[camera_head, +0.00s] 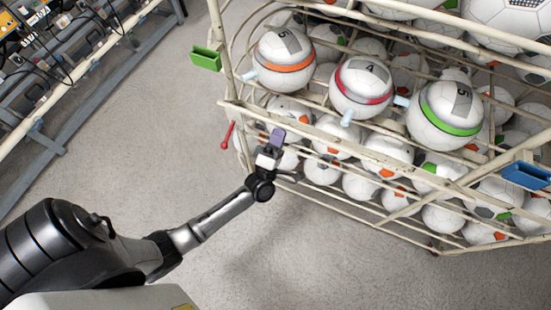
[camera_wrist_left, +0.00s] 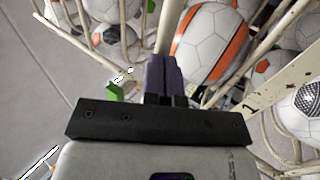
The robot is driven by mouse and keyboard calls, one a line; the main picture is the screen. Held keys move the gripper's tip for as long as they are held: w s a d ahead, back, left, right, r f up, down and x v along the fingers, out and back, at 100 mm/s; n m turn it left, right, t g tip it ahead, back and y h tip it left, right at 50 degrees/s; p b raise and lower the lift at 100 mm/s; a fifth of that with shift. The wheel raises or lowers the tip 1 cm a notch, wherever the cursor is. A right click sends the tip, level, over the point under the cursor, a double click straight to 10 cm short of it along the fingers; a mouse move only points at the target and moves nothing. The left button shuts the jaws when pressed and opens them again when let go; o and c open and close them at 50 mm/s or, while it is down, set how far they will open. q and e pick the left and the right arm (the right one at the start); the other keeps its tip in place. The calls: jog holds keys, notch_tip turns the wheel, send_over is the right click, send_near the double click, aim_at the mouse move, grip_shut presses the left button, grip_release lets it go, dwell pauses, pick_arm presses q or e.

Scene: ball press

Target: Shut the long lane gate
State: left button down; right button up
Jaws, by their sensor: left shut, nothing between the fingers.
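A ball rack of cream rods holds footballs; a long flat cream bar (camera_head: 300,128) runs along its front. I cannot tell for sure which part is the long lane gate. In the left wrist view a flat cream bar (camera_wrist_left: 285,88) with a "1" mark lies at the right. My left gripper (camera_head: 277,138) is shut and empty close to the left end of the front bar; contact cannot be told. In the left wrist view its purple fingertips (camera_wrist_left: 161,70) are together, near an orange-striped ball (camera_wrist_left: 211,45). My right gripper is not in view.
Three striped balls, orange (camera_head: 285,58), red (camera_head: 361,85) and green (camera_head: 445,110), sit on the upper rails. A red-tipped lever (camera_head: 227,136), a green block (camera_head: 206,59) and a blue block (camera_head: 526,176) stick out from the rack. Bare floor (camera_head: 160,140) lies left.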

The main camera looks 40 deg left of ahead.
pick_arm(q)
jog(key=w+a+r+g+h+p, duration=0.1)
jog(key=w+a+r+g+p, duration=0.1)
jog(key=w+p, duration=0.4)
jog(key=w+a+r+g+h+p, duration=0.1)
jog(key=w+r+g+p, duration=0.3)
jog(key=w+p, duration=0.2)
jog(key=p, duration=0.2)
jog(key=shift+a+r+p, duration=0.3)
jog(key=shift+a, duration=0.1)
jog(key=r+p+v, duration=0.1)
jog(key=r+v, duration=0.2)
jog(key=v, duration=1)
jog(key=shift+s, duration=0.4)
